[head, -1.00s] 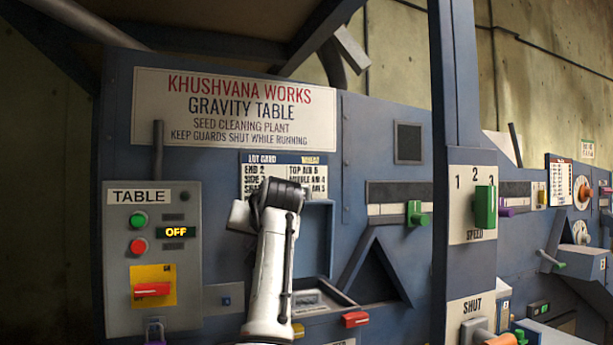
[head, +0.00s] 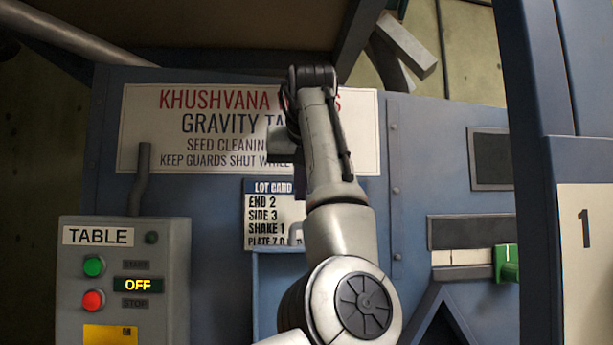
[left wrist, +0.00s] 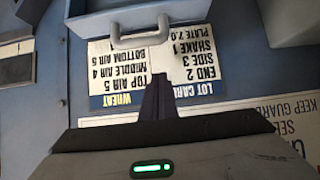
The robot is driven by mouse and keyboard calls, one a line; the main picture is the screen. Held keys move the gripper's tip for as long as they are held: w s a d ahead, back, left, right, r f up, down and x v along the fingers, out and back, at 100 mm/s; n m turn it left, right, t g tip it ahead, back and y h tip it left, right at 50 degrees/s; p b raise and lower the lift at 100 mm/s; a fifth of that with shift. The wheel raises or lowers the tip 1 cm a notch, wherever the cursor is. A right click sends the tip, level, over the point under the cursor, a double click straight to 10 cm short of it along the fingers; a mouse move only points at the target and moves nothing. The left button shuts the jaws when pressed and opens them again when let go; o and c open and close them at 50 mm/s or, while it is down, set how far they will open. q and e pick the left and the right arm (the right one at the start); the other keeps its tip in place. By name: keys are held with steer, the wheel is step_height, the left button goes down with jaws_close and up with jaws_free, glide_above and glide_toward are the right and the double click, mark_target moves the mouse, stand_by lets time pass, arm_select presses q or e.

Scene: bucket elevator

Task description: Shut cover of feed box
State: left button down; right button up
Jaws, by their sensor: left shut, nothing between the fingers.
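A blue panel (head: 280,290) with a raised rim stands upright on the machine face below the lot card; it looks like the feed box cover, and my arm hides its right part. Its grey bar handle (head: 295,233) shows at the top edge, and also in the left wrist view (left wrist: 140,32), which is upside down. The box opening is out of view. My left gripper (head: 299,185) is mostly hidden behind my forearm, in front of the sign and card. In the left wrist view its dark fingers (left wrist: 158,82) are together and empty, pointing toward the handle, apparently apart from it.
The lot card (head: 270,212) is behind the fingers, with the large sign (head: 140,130) above. A green slider (head: 506,262) and blue post (head: 550,100) are at right.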

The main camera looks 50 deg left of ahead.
arm_select(q)
steer(key=x, duration=0.4)
steer(key=shift+w, duration=0.15)
steer(key=shift+s+d+f, duration=0.35)
steer(key=shift+s+d, duration=0.05)
steer(key=shift+d, duration=0.15)
steer(key=shift+s+d+f, duration=0.35)
steer(key=shift+d, duration=0.2)
steer(key=shift+s+d+f, duration=0.3)
steer(key=shift+f, duration=0.1)
arm_select(e)
steer(key=shift+w+r, duration=0.45)
steer(key=shift+r, duration=0.05)
arm_select(q)
steer(key=shift+f, duration=0.1)
arm_select(e)
steer(key=shift+f, duration=0.1)
